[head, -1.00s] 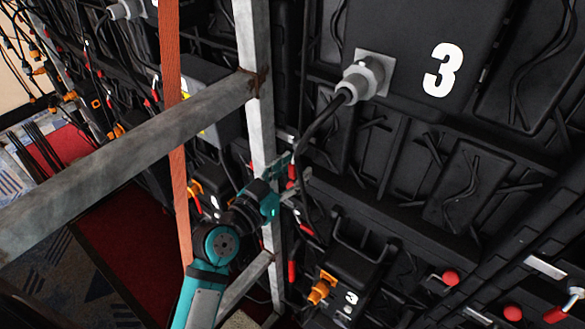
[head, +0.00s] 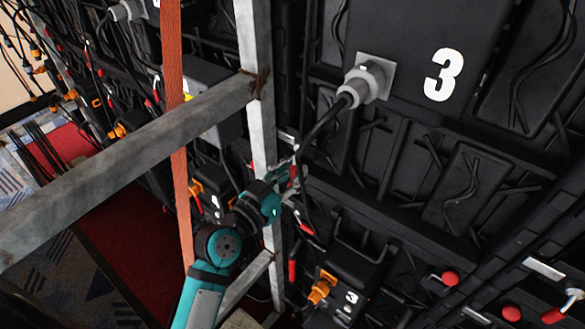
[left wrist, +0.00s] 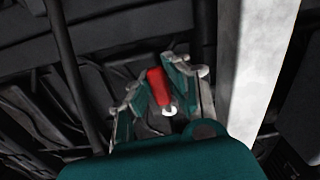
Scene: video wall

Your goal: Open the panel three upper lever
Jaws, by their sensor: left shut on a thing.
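Panel three (head: 405,75) is the black panel with a white 3, at the upper right of the head view. A small red lever (left wrist: 158,88) stands between my left gripper's fingers in the left wrist view. It is mostly hidden by the fingers in the head view, by the panel's lower left. My left gripper (head: 291,178) has teal and grey fingers, just right of the metal post, and is shut on this lever. Another red lever (head: 292,271) hangs lower beside the post. My right gripper is not in view.
A metal post (head: 261,120) stands close to my left gripper, and a crossbar (head: 130,150) runs left from it. An orange strap (head: 176,130) hangs beside my left arm. A black cable (head: 320,128) runs from the grey connector (head: 368,80) down near the gripper.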

